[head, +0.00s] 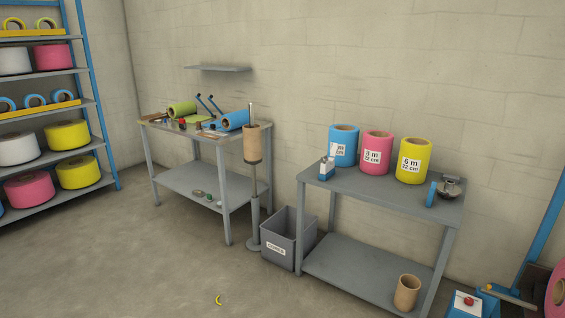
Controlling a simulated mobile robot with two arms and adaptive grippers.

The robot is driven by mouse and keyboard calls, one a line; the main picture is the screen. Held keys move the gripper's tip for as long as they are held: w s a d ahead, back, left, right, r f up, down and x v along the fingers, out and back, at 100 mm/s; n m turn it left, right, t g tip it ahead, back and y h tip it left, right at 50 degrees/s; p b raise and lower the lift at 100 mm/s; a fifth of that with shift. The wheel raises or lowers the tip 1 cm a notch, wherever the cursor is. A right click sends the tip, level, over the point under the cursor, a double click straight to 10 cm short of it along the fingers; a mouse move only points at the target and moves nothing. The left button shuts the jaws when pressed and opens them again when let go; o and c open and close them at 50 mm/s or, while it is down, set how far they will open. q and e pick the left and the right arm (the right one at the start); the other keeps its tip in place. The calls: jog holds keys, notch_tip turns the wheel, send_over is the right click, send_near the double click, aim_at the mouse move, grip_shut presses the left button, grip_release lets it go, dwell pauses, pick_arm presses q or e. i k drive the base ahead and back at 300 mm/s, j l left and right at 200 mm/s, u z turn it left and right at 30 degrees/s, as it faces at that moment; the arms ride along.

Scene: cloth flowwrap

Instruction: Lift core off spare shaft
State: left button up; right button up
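A brown cardboard core (253,144) sits upright around a thin vertical shaft (251,110), whose top sticks out above it. The core rests on a dark collar on a grey floor stand (255,215) with a round base. The stand is between the left workbench and the right table. Neither of my grippers is in view.
An open grey bin (280,245) with a white label stands beside the stand's base. The right table (325,181) holds blue, pink and yellow rolls; another brown core (406,292) is on its lower shelf. The left workbench (180,133) is cluttered. The floor in front is mostly clear.

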aim_at(252, 137)
jog(key=i+j+u, duration=0.4)
jog(key=i, duration=0.3)
jog(key=i+u, duration=0.45)
jog(key=i, duration=0.25)
jog(key=i+j+z, duration=0.1)
jog(key=i+z, duration=0.35)
jog(key=i+j+z, duration=0.3)
jog(key=i+z, duration=0.15)
jog(key=i+j+z, duration=0.4)
jog(key=i+j, duration=0.1)
